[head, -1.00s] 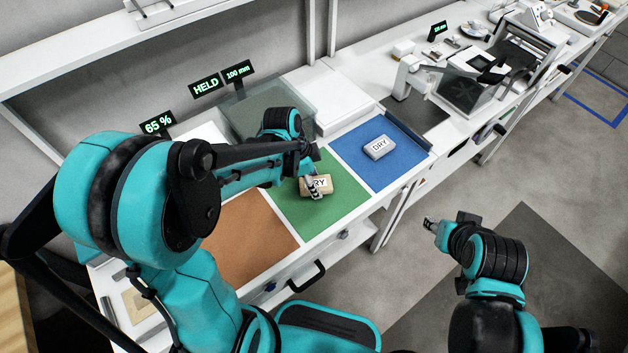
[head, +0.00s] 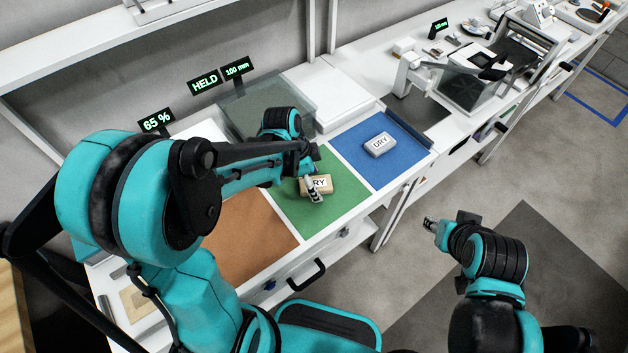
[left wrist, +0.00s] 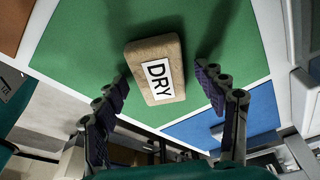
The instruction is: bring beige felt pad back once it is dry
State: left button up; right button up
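The beige felt pad (head: 328,186) lies on the green mat (head: 340,207) with a white label reading DRY on top. In the left wrist view the beige felt pad (left wrist: 142,53) sits between the spread fingers of my left gripper (left wrist: 166,95), with a gap on each side. In the head view my left gripper (head: 314,189) is at the pad and hides part of its label. My right gripper (head: 431,224) is off the bench, over the floor at the right; its fingers are too small to read.
A grey pad (head: 380,145) labelled DRY lies on the blue mat (head: 402,170). A brown mat (head: 245,238) is on the left. Displays read 65 % (head: 157,121), HELD (head: 204,84) and 100 mm (head: 238,68). A clear-walled bin (head: 240,112) and a white box (head: 325,97) stand behind.

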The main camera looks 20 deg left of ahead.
pick_arm(q)
jog(key=v, duration=1.2)
jog(key=shift+s, duration=0.1)
dwell(0.5)
jog(key=s+a+n+t+y, duration=0.1)
jog(key=s+n+t, duration=0.4)
jog(key=n, duration=0.8)
jog(key=s+y, duration=0.1)
jog(key=s, duration=0.2)
jog(key=shift+s+a+f+t+y, duration=0.15)
jog(key=shift+s+f+t+y, duration=0.15)
jog(key=shift+s+t+y, duration=0.1)
